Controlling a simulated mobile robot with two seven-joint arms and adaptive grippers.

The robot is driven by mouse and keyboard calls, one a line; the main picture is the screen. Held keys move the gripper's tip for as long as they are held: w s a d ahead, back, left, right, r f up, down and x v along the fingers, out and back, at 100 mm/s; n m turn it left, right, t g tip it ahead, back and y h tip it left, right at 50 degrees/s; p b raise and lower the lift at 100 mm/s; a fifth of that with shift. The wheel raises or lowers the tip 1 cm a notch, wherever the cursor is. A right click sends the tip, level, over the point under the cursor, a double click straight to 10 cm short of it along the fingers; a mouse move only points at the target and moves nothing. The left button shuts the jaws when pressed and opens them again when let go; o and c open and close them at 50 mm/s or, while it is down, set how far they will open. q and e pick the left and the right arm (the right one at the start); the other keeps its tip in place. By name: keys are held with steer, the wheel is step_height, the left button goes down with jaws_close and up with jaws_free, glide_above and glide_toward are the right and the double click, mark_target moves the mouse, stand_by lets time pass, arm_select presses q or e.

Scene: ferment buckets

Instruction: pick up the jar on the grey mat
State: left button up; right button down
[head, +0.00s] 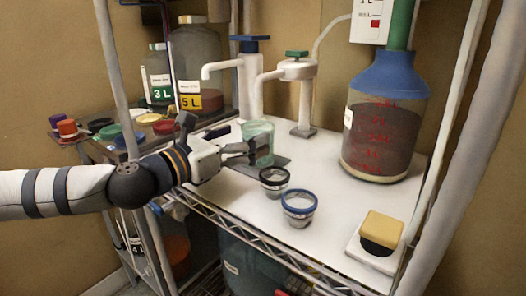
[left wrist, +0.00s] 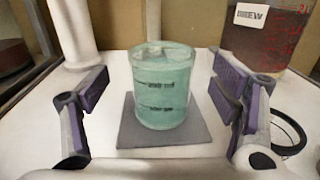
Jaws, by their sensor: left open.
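The jar (left wrist: 163,88) is a clear cylinder with a pale blue-green tint and dark markings. It stands upright on the grey mat (left wrist: 140,137), which lies on the white shelf. In the head view the jar (head: 262,142) is partly hidden behind my left gripper (head: 246,148), and the mat (head: 279,161) shows to its right. In the left wrist view my left gripper (left wrist: 160,110) is open, one padded finger to each side of the jar, with gaps between fingers and jar. My right gripper is in neither view.
Two small cups, one black-rimmed (head: 273,181) and one blue-rimmed (head: 299,206), stand in front of the mat. White pump taps (head: 297,72) rise behind it. A large blue-topped jug (head: 385,120) stands at right, a yellow-and-black item (head: 380,231) at front right. Metal posts flank the shelf.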

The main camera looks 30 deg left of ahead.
mark_target(268, 124)
arm_select(q)
steer(key=w, duration=0.2)
steer(key=w+d, duration=0.1)
steer(key=w, duration=0.1)
steer(key=shift+w+r, duration=0.15)
steer(key=shift+w, duration=0.2)
steer(key=shift+s+r, duration=0.1)
steer(key=shift+c, duration=0.7)
steer(key=c, duration=1.6)
